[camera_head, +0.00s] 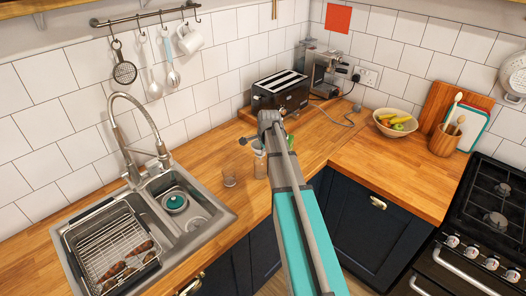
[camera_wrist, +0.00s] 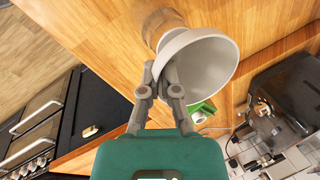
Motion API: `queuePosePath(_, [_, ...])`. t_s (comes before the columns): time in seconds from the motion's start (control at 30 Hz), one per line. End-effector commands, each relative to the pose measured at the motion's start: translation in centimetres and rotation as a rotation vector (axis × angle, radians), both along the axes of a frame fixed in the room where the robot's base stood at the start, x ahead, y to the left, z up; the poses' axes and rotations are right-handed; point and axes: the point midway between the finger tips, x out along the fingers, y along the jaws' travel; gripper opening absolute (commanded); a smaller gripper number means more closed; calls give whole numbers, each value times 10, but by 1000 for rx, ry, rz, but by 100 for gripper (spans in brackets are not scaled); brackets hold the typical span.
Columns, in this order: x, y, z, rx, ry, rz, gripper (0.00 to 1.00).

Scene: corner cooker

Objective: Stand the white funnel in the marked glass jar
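The white funnel (camera_wrist: 212,62) fills the upper middle of the wrist view, its wide mouth turned toward the camera. My gripper (camera_wrist: 160,76) has one finger inside the mouth and one outside, with the funnel's wall between them. A clear glass jar (camera_wrist: 160,22) shows right behind the funnel's narrow end; whether the spout is inside it is hidden. In the head view my gripper (camera_head: 261,141) is above a glass jar (camera_head: 260,168) on the wooden counter, and the funnel is mostly hidden by my arm. A mark on the jar cannot be made out.
A toaster (camera_head: 280,92) and a coffee machine (camera_head: 323,70) stand behind. A small green object (camera_wrist: 201,110) lies near the funnel.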

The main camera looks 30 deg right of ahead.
Motion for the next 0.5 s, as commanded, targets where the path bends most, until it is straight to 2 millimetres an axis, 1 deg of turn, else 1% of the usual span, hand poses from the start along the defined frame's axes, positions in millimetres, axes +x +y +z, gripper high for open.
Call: queuePosePath(0.5, [0,0,-12,0,0,0,0])
